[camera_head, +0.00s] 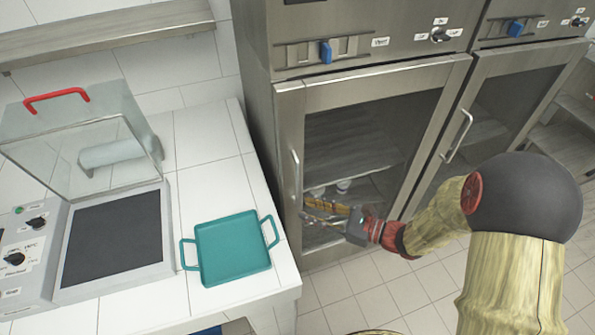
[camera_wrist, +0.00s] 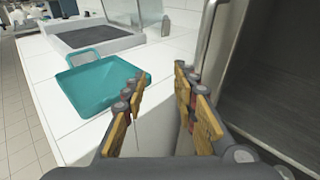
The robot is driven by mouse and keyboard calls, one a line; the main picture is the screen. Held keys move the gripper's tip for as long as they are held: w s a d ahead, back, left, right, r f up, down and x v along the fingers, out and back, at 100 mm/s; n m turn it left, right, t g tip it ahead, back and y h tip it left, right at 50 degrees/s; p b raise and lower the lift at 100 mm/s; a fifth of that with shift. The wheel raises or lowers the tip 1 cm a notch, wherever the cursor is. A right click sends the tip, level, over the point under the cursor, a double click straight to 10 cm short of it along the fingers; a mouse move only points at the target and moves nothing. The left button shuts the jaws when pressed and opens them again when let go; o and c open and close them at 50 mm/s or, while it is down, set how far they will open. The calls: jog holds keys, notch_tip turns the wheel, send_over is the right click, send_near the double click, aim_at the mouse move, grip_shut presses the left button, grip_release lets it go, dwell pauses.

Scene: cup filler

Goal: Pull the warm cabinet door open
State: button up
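The warm cabinet is the tall steel unit with a glazed door (camera_head: 372,88); the door looks shut. Its upright bar handle (camera_head: 295,178) is on the door's left edge. In the wrist view the handle (camera_wrist: 208,32) rises at upper centre-right, beyond the right finger. My gripper (camera_head: 306,212) is in front of the lower part of the door, near the handle's lower end. Its yellow-padded fingers (camera_wrist: 160,84) are apart with nothing between them. The handle is not between the fingers; I cannot tell whether a finger touches it.
A white tiled counter (camera_head: 205,148) stands left of the cabinet. It bears a teal tray (camera_head: 232,250) near its front edge and a machine with a raised clear lid (camera_head: 75,150). A second glazed door with its own handle (camera_head: 457,137) is to the right. Tiled floor (camera_head: 345,290) lies in front.

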jog(key=w+d+r+m+t, duration=0.3)
jog(key=w+r, duration=0.1)
jog(key=w, duration=0.1)
jog(key=b+x, duration=0.1)
jog(key=x, duration=0.7)
jog(key=shift+r, duration=0.25)
jog(key=shift+s+a, duration=0.1)
jog(key=shift+c, duration=1.3)
jog(key=c, duration=0.4)
grip_shut()
